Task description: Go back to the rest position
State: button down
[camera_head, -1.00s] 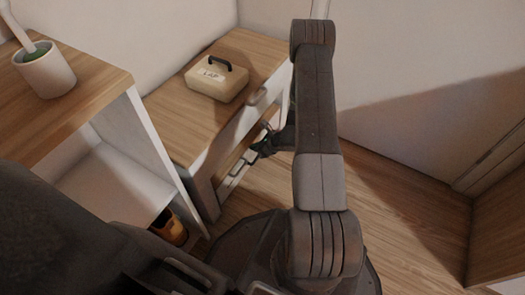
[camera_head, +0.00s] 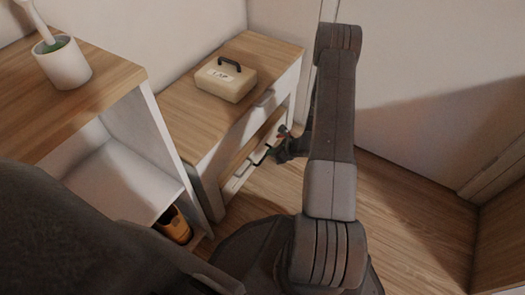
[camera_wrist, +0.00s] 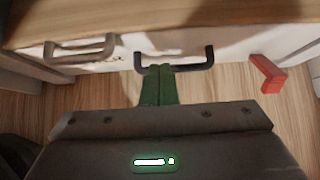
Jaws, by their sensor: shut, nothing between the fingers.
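My gripper (camera_head: 284,149) is low in front of the small wooden drawer unit (camera_head: 185,105), beside its lower front. In the wrist view the green fingers of my gripper (camera_wrist: 158,82) are together with nothing between them. Their tips overlap the left part of a black bar handle (camera_wrist: 200,64); I cannot tell whether they touch it. My arm reaches out from the bottom of the head view and partly hides the area behind it.
A cream case (camera_head: 226,80) with a black handle stands on the unit. A pale handle (camera_wrist: 80,48) and a red object (camera_wrist: 268,75) flank the black handle. A taller shelf (camera_head: 90,85) bearing a white pot (camera_head: 63,64) stands left. Wooden floor (camera_head: 405,200) is clear at right.

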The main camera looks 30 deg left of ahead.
jog(key=p+v, duration=0.2)
jog(key=v, duration=0.6)
jog(key=shift+d+r, duration=0.25)
jog(key=shift+d, duration=0.05)
jog(key=shift+f, duration=0.1)
jog(key=b, duration=0.3)
send_near(256, 148)
jog(key=x, duration=0.5)
jog(key=shift+s+a+f, duration=0.1)
jog(key=shift+f, duration=0.4)
jog(key=shift+a, duration=0.35)
jog(key=shift+r, duration=0.1)
